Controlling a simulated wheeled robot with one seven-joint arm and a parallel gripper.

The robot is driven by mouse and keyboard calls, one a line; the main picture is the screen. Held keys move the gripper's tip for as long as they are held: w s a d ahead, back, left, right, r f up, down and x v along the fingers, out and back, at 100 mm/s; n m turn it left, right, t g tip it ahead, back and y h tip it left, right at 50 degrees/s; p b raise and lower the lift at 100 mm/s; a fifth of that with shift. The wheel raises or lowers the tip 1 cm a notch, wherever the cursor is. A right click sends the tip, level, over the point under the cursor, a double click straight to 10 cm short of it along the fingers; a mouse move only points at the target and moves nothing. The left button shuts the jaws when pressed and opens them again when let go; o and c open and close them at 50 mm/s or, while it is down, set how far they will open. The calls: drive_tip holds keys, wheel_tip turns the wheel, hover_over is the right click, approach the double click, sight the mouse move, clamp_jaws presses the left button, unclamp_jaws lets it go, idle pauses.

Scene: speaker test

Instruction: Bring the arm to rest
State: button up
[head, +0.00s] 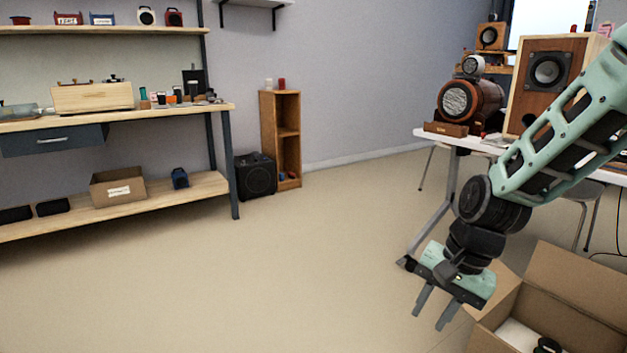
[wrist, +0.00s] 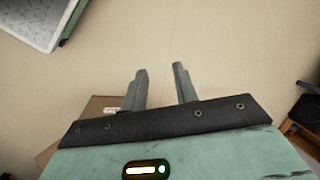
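My gripper (head: 430,319) hangs at the end of my green arm at the lower right of the head view, fingers pointing down above the floor. Its two grey fingers stand apart with nothing between them. It also shows in the wrist view (wrist: 160,70), with bare beige floor beyond the fingertips. The arm reaches in from the right, bent down at the wrist. In the head view, the gripper is just left of an open cardboard box (head: 575,275) and does not appear to hold or touch anything.
The open floor (head: 280,260) at the middle and left is clear. A white table (head: 436,134) with several speakers stands behind the arm. A shelving unit (head: 205,108) lines the left wall. A black speaker (head: 256,177) and small wooden shelf (head: 267,130) stand beyond it.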

drive_tip(key=s+a+r+n+h+p, duration=0.1)
drive_tip(key=s+a+r+n, duration=0.2)
drive_tip(key=s+n, duration=0.55)
drive_tip(key=s+a+r+n+h, duration=0.2)
drive_tip(key=s+a+r+n, duration=0.3)
drive_tip(key=s, duration=0.7)
wheel_tip(320, 180, up, 33)
drive_tip(key=d+n+p, duration=0.1)
drive_tip(key=p, duration=3.4)
drive_tip(key=shift+w, duration=0.3)
drive_tip(key=shift+d, duration=0.1)
